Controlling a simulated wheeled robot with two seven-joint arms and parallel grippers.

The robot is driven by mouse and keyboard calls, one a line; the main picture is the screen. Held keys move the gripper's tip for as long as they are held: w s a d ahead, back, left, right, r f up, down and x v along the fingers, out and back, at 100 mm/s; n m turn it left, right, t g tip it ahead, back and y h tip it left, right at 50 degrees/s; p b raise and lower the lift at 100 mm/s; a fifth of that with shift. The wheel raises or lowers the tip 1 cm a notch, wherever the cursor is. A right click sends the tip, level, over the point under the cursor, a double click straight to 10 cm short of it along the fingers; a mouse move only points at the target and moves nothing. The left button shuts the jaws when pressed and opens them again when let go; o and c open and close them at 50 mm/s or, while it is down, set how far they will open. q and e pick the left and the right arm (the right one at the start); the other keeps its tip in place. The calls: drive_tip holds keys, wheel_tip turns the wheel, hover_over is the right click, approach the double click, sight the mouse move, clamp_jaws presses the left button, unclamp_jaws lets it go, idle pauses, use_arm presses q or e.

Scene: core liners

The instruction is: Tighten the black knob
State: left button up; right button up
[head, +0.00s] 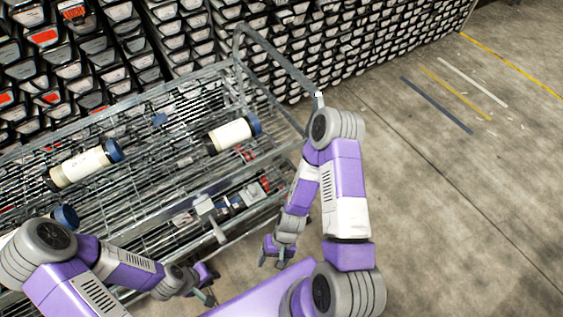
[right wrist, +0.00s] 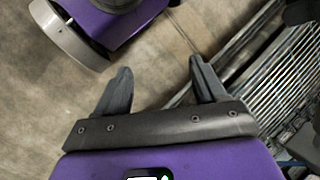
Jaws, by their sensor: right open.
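No black knob can be made out for certain. A small grey and dark fixture (head: 206,206) sits at the near edge of the wire cart (head: 150,245), with dark and red parts beside it, too small to tell apart. My right gripper (head: 276,257) hangs to the right of the cart's near edge, apart from the fixture. In the right wrist view its two fingers (right wrist: 163,82) are spread with nothing between them. My left gripper (head: 207,292) is low in the head view, near the cart's front side; its jaw opening is unclear.
Cream core liners with blue caps lie on the cart: one at left (head: 82,166), one at right (head: 233,134), another partly hidden behind my left arm. The cart's raised end frame (head: 275,55) stands behind my right arm. Racks of dark trays (head: 330,35) fill the back.

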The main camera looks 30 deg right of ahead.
sight(288, 171)
drive_tip(key=a+r+m+y, duration=0.3)
drive_tip(key=a+m+y, duration=0.1)
drive_tip(key=m+y, duration=0.3)
drive_tip(key=w+d+r+m+t+y, duration=0.2)
drive_tip(key=w+r+m+t+y, duration=0.1)
drive_tip(key=w+m+t, duration=0.45)
drive_tip(key=w+d+f+m+t+h, duration=0.1)
drive_tip(key=w+d+m+t+h, duration=0.5)
drive_tip(key=d, duration=0.5)
drive_tip(key=w+d+m+t+h, duration=0.5)
drive_tip(key=d+m+t+h, duration=0.15)
drive_tip(key=d, duration=0.45)
drive_tip(key=shift+h, duration=0.55)
drive_tip(key=w, duration=0.5)
drive_tip(key=shift+w+a+b, duration=0.2)
drive_tip(key=shift+a+b, duration=0.05)
drive_tip(key=shift+b, duration=0.1)
drive_tip(key=shift+w, duration=0.7)
drive_tip(key=c, duration=1.1)
